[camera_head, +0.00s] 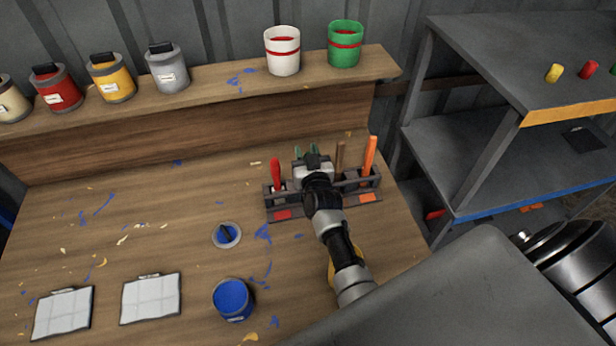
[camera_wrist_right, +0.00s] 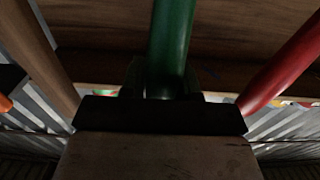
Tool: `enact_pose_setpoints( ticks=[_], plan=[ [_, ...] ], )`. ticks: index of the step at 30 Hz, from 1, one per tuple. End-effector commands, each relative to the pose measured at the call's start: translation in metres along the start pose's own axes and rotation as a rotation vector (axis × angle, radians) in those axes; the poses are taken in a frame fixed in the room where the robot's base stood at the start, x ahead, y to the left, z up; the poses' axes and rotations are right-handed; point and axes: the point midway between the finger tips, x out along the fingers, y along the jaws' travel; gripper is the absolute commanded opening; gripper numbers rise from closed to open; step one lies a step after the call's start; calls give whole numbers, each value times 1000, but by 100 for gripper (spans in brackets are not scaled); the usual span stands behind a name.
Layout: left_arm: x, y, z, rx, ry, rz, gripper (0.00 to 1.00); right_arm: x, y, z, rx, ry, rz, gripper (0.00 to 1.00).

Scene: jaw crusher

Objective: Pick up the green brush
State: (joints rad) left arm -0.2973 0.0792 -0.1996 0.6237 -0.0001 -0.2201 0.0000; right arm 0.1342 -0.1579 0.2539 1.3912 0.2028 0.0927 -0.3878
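The green brush (camera_wrist_right: 171,45) stands in the brush rack (camera_head: 282,202) on the wooden workbench, between a red brush (camera_head: 276,173) and a brown-handled one (camera_head: 340,157). My right gripper (camera_head: 312,160) is at the rack and covers most of the green brush in the head view. In the right wrist view, the green handle runs between the fingers of my right gripper (camera_wrist_right: 168,82). The fingers flank it closely and appear shut on it. The brush's lower end is hidden. My left gripper is not in view.
An orange brush (camera_head: 369,155) stands at the rack's right end. A blue paint can (camera_head: 232,299) and its lid (camera_head: 226,235) are on the bench (camera_head: 130,220). White and green buckets (camera_head: 345,44) stand on the back shelf. A metal rack (camera_head: 470,150) is at right.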

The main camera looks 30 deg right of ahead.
Motion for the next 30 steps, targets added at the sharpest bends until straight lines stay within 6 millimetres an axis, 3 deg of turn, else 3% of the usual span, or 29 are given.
enact_pose_setpoints(
  ticks=[1,6,17,23,30],
  plan=[
    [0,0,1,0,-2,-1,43,0,0,0,0,0,0,23],
    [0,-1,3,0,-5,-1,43,0,0,0,0,1,0,1],
    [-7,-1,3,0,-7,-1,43,0,0,-7,0,1,0,1],
    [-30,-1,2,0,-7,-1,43,0,0,-31,0,1,0,1],
    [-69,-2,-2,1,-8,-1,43,0,0,-73,1,2,0,1]
  ],
)
